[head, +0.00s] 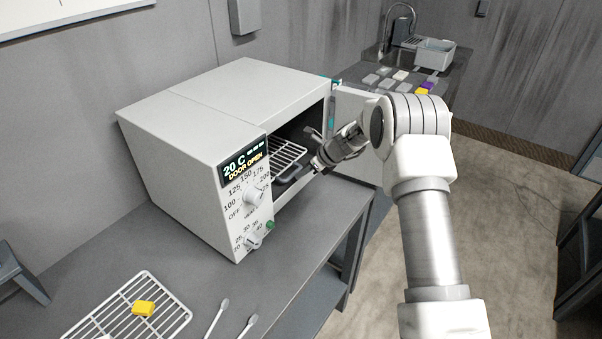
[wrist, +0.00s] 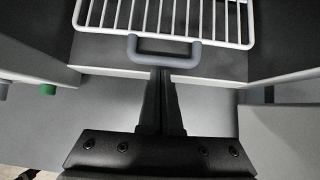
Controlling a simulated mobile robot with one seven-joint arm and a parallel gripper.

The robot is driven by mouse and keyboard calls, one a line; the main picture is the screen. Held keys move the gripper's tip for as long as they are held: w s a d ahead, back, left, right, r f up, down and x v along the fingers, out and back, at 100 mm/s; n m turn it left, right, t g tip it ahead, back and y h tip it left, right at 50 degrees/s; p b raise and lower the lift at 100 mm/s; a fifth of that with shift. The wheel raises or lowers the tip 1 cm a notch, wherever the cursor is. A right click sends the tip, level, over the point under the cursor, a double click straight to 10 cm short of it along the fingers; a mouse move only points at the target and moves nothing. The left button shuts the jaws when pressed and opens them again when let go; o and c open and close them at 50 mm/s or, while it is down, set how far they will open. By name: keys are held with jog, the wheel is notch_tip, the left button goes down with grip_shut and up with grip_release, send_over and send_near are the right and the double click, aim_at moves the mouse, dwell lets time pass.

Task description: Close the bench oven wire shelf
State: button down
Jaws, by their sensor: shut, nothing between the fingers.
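The white bench oven (head: 215,130) stands on the grey bench with its door (head: 357,125) swung open to the right; its display reads "DOOR OPEN". The white wire shelf (head: 279,160) is inside the chamber, with a grey handle on its front edge. In the wrist view the wire shelf (wrist: 170,18) fills the top and its grey handle (wrist: 163,54) hangs toward me. My gripper (head: 318,160) is at the oven mouth. In the wrist view my gripper (wrist: 161,72) is shut and empty, its fingertips at the middle of the handle; I cannot tell whether they touch it.
A second wire rack (head: 160,318) with a yellow block (head: 144,308) lies on the near bench (head: 110,245). Two white spoon-like tools (head: 217,318) lie beside it. Behind the open door, several small blocks and a grey basin (head: 434,55) sit on another counter.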

jog(key=s+d+f+v, duration=0.1)
jog(key=v, duration=1.2)
jog(key=s+d+r+n+h, duration=0.2)
jog(key=s+r+n+h, duration=0.1)
jog(key=s+r+n, duration=1.15)
jog(key=s+d+r+n+h, duration=0.1)
jog(key=s+d+n, duration=0.2)
jog(key=s, duration=0.9)
jog(key=s+d+r+n+t+h, duration=0.1)
jog(key=s+d+n+h, duration=0.1)
jog(key=s+n, duration=0.5)
jog(key=s+d+b, duration=0.1)
jog(key=s, duration=0.5)
jog(key=shift+s+h, duration=0.3)
jog(key=shift+r, duration=0.1)
